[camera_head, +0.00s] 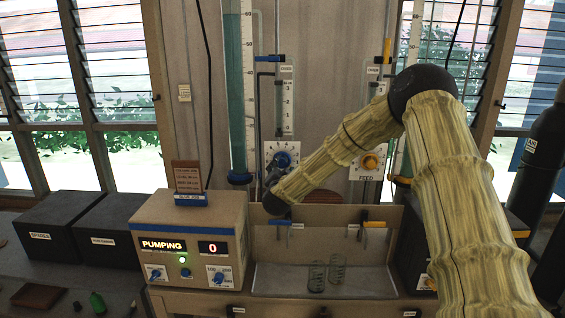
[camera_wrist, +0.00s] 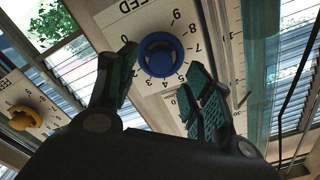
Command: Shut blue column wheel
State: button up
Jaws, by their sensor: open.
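The blue wheel (camera_head: 283,159) is on a white dial plate at the foot of the left, blue-filled column (camera_head: 236,110). In the wrist view the blue wheel (camera_wrist: 160,54) has a dark centre and sits on a numbered FEED dial, shown upside down. My gripper (camera_wrist: 162,63) is open, with one finger on each side of the wheel, and I see no clear contact. In the head view my gripper (camera_head: 273,178) is partly hidden behind my arm, just below the wheel. I cannot read the wheel's setting.
A yellow wheel (camera_head: 370,163) labelled FEED is to the right. A control box (camera_head: 190,240) reads PUMPING and 0, with a green light. Two glass beakers (camera_head: 317,276) stand in the tray (camera_head: 270,279). Dark boxes (camera_head: 60,230) are at left.

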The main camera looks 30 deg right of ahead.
aim_at(282, 163)
jog(key=shift+p+x, duration=0.55)
jog(key=shift+x, duration=1.8)
jog(key=shift+c, duration=0.2)
jog(key=shift+f, duration=0.1)
jog(key=c, duration=1)
